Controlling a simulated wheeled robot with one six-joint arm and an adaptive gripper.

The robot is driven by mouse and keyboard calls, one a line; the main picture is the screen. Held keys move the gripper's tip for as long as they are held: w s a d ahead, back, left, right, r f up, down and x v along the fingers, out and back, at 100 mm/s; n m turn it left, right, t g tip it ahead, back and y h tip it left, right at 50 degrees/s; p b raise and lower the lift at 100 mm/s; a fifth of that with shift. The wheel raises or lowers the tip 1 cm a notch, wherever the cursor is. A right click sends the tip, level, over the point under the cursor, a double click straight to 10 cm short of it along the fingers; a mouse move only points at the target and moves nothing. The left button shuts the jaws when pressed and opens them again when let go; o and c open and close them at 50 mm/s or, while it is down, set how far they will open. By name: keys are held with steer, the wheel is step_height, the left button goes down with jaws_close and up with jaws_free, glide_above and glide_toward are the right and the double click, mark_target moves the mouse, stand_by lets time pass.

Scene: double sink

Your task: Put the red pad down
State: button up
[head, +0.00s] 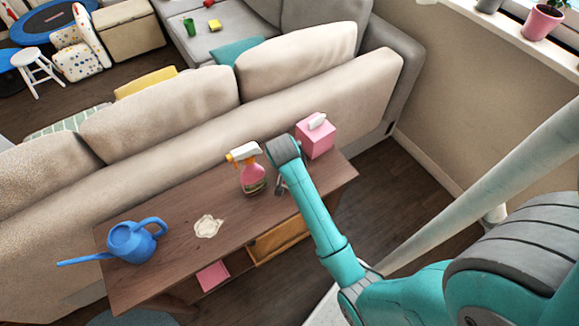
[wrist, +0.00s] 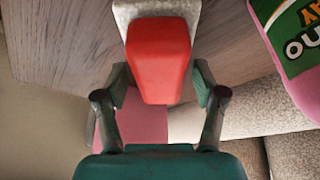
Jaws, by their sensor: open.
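The red pad (wrist: 158,60) shows in the wrist view as a red block with a pale speckled slab (wrist: 185,8) at its far end. My gripper (wrist: 160,85) is open, with one finger on each side of the red block and very close to it. I cannot tell whether the fingers touch it. In the head view my gripper (head: 281,186) is low over the right part of the wooden table (head: 180,200), mostly hidden by my arm. The red pad is hidden there. Whether it rests on the wood is unclear.
A spray bottle (head: 250,170) stands just left of my gripper, and a pink tissue box (head: 315,138) stands behind to the right. A pale spill (head: 207,226) and a blue watering can (head: 130,242) are farther left. The sofa back (head: 330,90) borders the table.

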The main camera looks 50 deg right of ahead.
steer(key=v, duration=1.2)
steer(key=s+a+f+n+t, duration=0.1)
steer(key=s+a+f, duration=0.1)
steer(key=s+a+f+n+t, duration=0.1)
steer(key=a+f, duration=0.1)
steer(key=s+a+f+n+t, duration=0.1)
steer(key=s+f+n, duration=0.1)
steer(key=f, duration=0.1)
steer(key=shift+s+a, duration=0.4)
steer(key=s+a+r+n+t+y, duration=0.1)
steer(key=s+a+r+n+t, duration=0.15)
steer(key=s+a, duration=0.4)
steer(key=s+a+r+n+t+y, duration=0.15)
steer(key=s+a+n+t, duration=0.25)
steer(key=s, duration=0.5)
steer(key=s+a+r+n+t+y, duration=0.1)
steer(key=s+r+t, duration=0.2)
steer(key=s+r, duration=0.6)
steer(key=shift+a+r+n, duration=0.35)
steer(key=shift+r, duration=0.3)
